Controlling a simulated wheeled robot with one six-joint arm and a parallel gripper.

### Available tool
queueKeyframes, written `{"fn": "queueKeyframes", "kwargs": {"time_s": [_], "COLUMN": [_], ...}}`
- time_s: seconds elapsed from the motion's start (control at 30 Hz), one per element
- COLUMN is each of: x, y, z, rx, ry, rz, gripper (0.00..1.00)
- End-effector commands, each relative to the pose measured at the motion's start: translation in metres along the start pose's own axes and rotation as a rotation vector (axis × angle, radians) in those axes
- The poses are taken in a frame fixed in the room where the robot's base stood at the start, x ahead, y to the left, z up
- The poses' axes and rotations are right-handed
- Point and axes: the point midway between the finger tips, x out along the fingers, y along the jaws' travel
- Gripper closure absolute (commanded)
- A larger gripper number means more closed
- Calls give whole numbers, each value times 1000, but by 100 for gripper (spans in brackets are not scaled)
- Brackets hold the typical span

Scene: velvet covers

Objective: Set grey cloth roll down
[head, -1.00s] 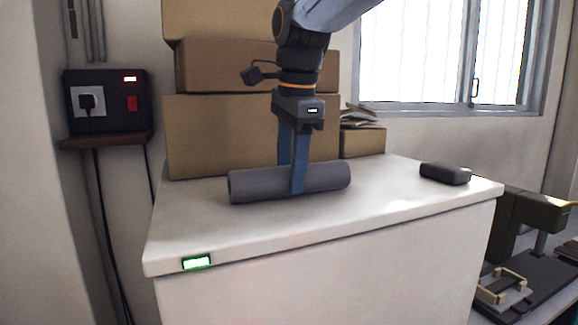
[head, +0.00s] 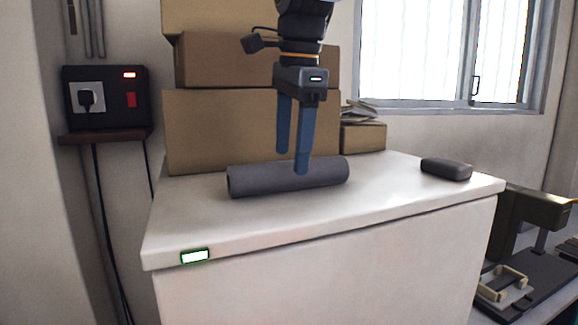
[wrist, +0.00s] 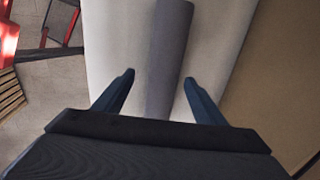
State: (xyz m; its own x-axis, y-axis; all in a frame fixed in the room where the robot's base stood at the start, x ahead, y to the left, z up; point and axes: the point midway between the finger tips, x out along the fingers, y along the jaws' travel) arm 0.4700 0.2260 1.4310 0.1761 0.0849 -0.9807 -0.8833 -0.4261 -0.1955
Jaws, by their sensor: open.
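The grey cloth roll (head: 262,179) lies on its side on the white cabinet top (head: 390,198), towards the back near the boxes. In the wrist view the roll (wrist: 168,55) runs up the middle, between the two blue fingers and apart from both. My gripper (head: 292,163) is open and empty, with its blue fingers pointing down just above and around the roll. It also shows in the wrist view (wrist: 158,82).
Stacked cardboard boxes (head: 225,130) stand directly behind the roll. A dark case (head: 446,169) lies at the right of the top. A green-lit label (head: 195,256) sits on the front edge. The top's front and middle right are clear.

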Motion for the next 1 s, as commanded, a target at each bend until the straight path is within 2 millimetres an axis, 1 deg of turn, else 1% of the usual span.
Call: {"fn": "queueKeyframes", "kwargs": {"time_s": [0.1,0.2,0.3,0.4,0.5,0.6,1.0], "x": [-24,-44,-61,-74,-81,-84,-84], "y": [-1,-2,-1,-1,-1,0,0], "z": [0,0,0,0,0,0,0], "rx": [0,-1,-1,-1,-1,-1,-1], "ry": [0,0,0,0,0,0,0], "rz": [-4,-4,-3,-2,-1,0,0], "gripper": [36,36,36,36,36,36,36]}}
